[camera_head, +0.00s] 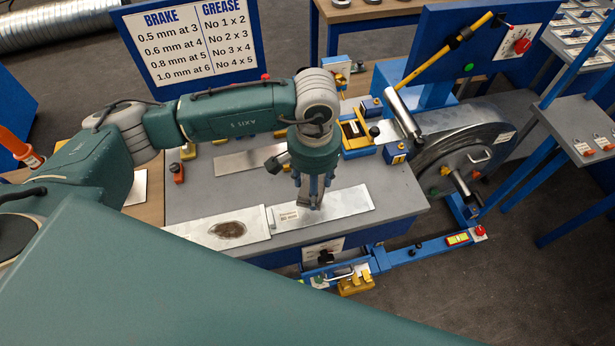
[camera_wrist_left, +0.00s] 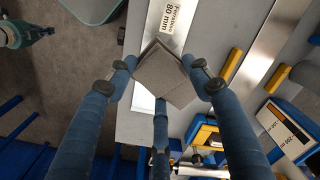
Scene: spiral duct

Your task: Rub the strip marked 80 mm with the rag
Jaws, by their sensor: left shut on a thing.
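My left gripper (camera_head: 313,207) points down over the right-hand metal strip (camera_head: 348,200) on the front of the grey bench top. In the left wrist view its fingers are closed around a folded grey-brown rag (camera_wrist_left: 165,75). The strip under the rag carries a label reading 80 mm (camera_wrist_left: 168,18), and a bright bare part of it (camera_wrist_left: 143,99) shows beside the rag. The rag covers the middle of the strip there; I cannot tell whether it touches the metal. My right gripper is not in view.
A second strip (camera_head: 190,234) with a dark brown stain (camera_head: 229,230) lies at the left, end to end with the 80 mm strip. Another plate (camera_head: 250,160) lies behind. Yellow-and-blue fixtures (camera_head: 356,133) and a large coil machine (camera_head: 465,150) stand to the right.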

